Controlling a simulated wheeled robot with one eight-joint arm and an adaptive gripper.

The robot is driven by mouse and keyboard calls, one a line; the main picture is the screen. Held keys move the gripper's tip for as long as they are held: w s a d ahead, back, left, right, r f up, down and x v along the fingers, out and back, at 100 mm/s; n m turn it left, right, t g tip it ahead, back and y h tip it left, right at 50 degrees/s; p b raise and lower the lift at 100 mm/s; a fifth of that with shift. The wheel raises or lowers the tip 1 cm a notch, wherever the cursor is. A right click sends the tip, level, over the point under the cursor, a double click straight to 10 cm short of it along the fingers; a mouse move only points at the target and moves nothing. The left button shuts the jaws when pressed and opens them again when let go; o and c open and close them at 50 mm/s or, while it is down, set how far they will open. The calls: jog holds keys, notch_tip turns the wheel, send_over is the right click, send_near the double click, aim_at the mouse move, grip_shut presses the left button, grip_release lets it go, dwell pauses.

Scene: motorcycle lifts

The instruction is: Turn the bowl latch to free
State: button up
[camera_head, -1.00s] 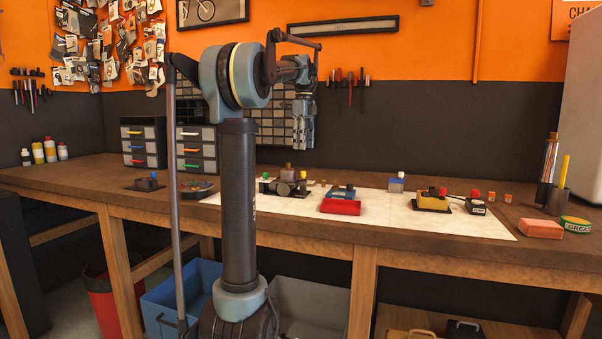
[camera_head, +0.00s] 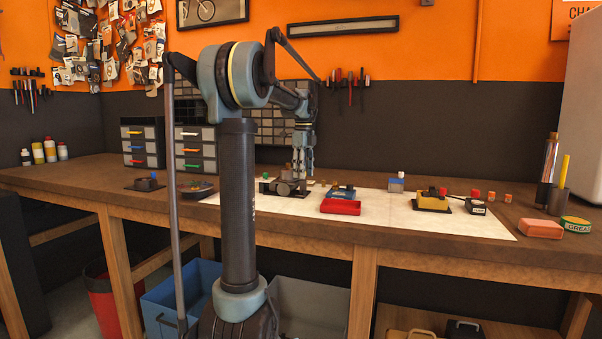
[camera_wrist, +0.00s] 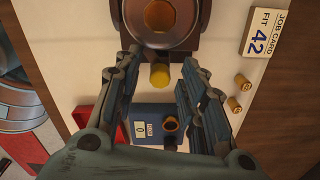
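A dark carburettor-like unit (camera_head: 284,188) sits on the white mat, and its brown body (camera_wrist: 160,28) fills the top of the wrist view. A short yellow-brass knob (camera_wrist: 160,76) sticks out from its near side; I cannot tell for sure whether this is the bowl latch. My gripper (camera_wrist: 159,56) is open, with one finger on each side of the knob and a visible gap to both. In the head view my gripper (camera_head: 303,172) points down, just above or beside the unit, and hides part of it.
A blue block (camera_wrist: 150,124) and a red tray (camera_wrist: 91,142) lie close by. Small brass pieces (camera_wrist: 239,92) and a job card (camera_wrist: 264,30) lie to the right in the wrist view. A yellow unit (camera_head: 432,202) stands farther right. Mat (camera_head: 390,228) is clear in front.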

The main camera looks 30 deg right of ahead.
grip_shut()
jog(key=shift+a, duration=0.15)
jog(key=shift+n, duration=2.9)
grip_release()
